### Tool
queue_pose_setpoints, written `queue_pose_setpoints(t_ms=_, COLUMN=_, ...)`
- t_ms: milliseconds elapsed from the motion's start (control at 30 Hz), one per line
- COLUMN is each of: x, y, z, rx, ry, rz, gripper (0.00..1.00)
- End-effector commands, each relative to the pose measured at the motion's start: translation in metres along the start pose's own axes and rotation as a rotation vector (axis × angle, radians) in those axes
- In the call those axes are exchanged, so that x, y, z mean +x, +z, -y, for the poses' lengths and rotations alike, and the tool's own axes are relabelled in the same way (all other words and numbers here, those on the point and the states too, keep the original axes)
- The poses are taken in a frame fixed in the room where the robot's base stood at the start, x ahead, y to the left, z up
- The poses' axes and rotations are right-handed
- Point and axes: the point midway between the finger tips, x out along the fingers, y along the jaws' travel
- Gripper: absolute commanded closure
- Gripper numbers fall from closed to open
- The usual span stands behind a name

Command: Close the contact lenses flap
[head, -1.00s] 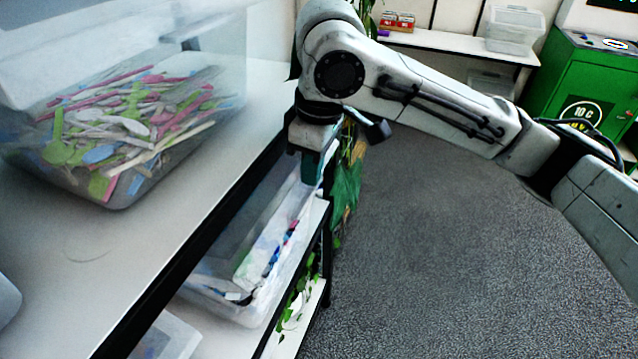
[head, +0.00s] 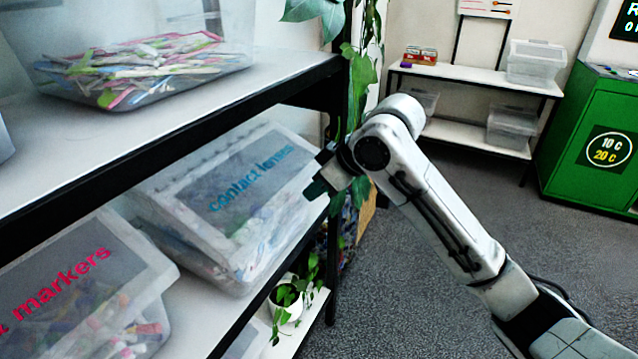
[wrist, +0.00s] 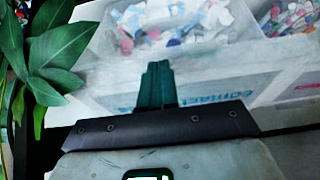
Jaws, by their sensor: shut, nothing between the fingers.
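The contact lenses box is a clear bin (head: 255,240) on the middle shelf, with small coloured items inside. Its pale flap carries a grey label with blue "contact lenses" lettering (head: 255,172) and slopes over the upper part of the bin. I cannot tell whether the flap is fully seated. My gripper (head: 319,188) is at the right end of the flap, with its green fingers together and empty. In the wrist view, the shut fingers (wrist: 157,84) overlap the label (wrist: 215,94), and the bin's contents (wrist: 165,25) show beyond. Contact with the flap is unclear.
A markers bin (head: 130,325) stands left of it. Another clear bin (head: 150,85) is on the shelf above, whose black edge (head: 180,137) overhangs. A hanging plant (head: 352,85) is close to my gripper, and a potted plant (head: 287,305) sits below. The grey floor (head: 405,290) is open.

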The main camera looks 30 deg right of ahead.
Motion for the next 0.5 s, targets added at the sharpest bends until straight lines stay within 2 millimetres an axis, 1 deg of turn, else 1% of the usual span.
queue_pose_setpoints(t_ms=33, x=0.009, y=0.006, z=0.001, rx=0.004, ry=-0.004, rz=-0.025, gripper=1.0)
queue_pose_setpoints(t_ms=200, x=0.019, y=0.01, z=0.001, rx=0.003, ry=-0.003, rz=-0.089, gripper=1.0)
queue_pose_setpoints(t_ms=500, x=0.024, y=0.011, z=0.0, rx=0.002, ry=-0.001, rz=-0.128, gripper=1.0)
